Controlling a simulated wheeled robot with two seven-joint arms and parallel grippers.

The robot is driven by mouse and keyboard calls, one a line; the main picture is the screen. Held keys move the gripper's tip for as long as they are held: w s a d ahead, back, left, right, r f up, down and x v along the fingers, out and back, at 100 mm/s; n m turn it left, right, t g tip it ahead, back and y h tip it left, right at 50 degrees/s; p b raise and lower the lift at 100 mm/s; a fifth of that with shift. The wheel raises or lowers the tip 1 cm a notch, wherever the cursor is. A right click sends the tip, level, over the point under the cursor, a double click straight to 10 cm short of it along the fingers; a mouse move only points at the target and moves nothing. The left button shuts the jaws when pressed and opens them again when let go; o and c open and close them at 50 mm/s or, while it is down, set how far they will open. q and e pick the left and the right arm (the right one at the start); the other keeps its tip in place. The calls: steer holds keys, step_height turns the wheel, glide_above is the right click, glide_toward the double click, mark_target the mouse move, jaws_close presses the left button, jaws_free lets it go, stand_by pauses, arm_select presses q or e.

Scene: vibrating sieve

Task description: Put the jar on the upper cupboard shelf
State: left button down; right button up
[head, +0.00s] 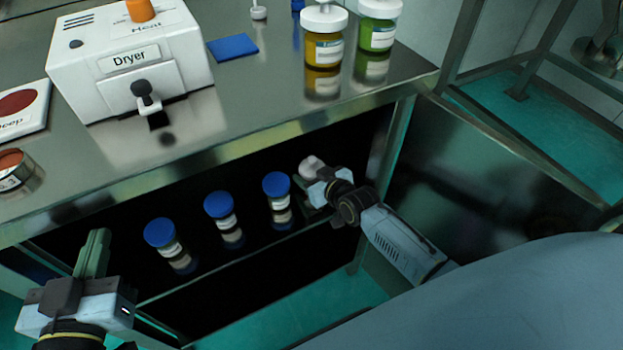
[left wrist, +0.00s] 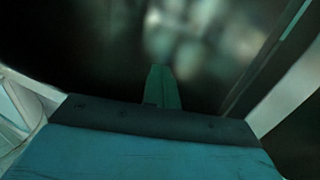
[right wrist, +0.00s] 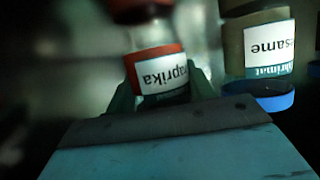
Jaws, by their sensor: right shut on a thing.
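My right gripper (head: 318,190) reaches into the open cupboard under the steel table. It is shut on a jar with a whitish top (head: 311,165).
Three blue-lidded jars (head: 276,185) (head: 220,205) (head: 160,233) stand in a row on the shelf. The closest, labelled "sesame" (right wrist: 266,40), is just beside the held jar. The cupboard door (head: 480,160) stands open at right. A dryer (head: 130,62) and yellow (head: 323,48) and green (head: 379,25) jars are on top.

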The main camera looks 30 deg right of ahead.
arm_select(q)
steer(key=shift+d+r+t, duration=0.2)
steer(key=shift+r+t, duration=0.5)
steer(key=shift+r, duration=0.35)
arm_select(e)
steer(key=shift+f, duration=0.35)
arm_select(q)
steer(key=shift+r, duration=0.1)
arm_select(e)
steer(key=shift+f, duration=0.1)
arm_select(q)
steer(key=shift+r, duration=0.15)
arm_select(e)
steer(key=o, duration=1.2)
steer(key=shift+c, duration=0.2)
